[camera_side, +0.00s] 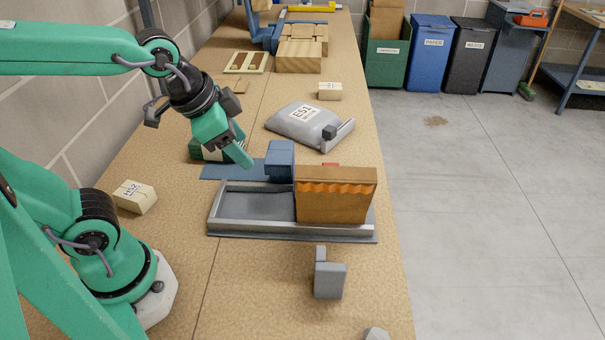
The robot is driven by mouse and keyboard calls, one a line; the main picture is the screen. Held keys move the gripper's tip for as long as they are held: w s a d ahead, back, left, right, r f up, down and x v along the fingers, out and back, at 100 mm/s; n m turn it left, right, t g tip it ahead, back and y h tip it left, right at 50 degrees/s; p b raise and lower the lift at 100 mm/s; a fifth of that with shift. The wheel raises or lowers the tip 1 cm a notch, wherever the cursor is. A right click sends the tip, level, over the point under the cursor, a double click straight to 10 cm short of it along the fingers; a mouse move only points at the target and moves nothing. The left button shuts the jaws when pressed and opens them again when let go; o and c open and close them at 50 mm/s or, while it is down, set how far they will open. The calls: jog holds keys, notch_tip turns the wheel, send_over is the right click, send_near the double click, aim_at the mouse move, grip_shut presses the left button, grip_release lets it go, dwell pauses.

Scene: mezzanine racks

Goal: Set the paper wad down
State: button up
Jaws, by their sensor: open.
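My gripper (243,157) is above the bench, pointing down and to the right, over the area behind the grey tray. Its jaws are open, and I see nothing held between them. I cannot make out a paper wad for certain. A small grey lump (376,334) is cut off by the bottom edge of the picture, and I cannot tell what it is. It lies far from my gripper.
A grey tray (220,222) holds a brown carton (335,205); a blue block (280,160) stands behind. A grey bag (302,124), labelled boxes (134,196) and a grey bracket (329,281) are on the bench. Bins, including a blue one (430,60), stand on the floor.

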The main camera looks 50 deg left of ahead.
jog(key=w+d+f+m+h, duration=0.1)
jog(key=w+d+f+m, duration=0.25)
jog(key=d+m, duration=0.5)
jog(key=m+g+h, duration=0.2)
jog(key=m+g, duration=0.1)
jog(key=m, duration=1.3)
send_over(371, 333)
jog(key=s+a, duration=0.2)
notch_tip(371, 333, down, 12)
jog(key=shift+a+r, duration=0.15)
jog(key=shift+r, duration=0.05)
jog(key=shift+w+f, duration=0.1)
jog(key=shift+x, duration=1.15)
jog(key=shift+w+x, duration=0.1)
jog(key=shift+x, duration=1.2)
jog(key=shift+w+x, duration=0.15)
jog(key=shift+x, duration=1.2)
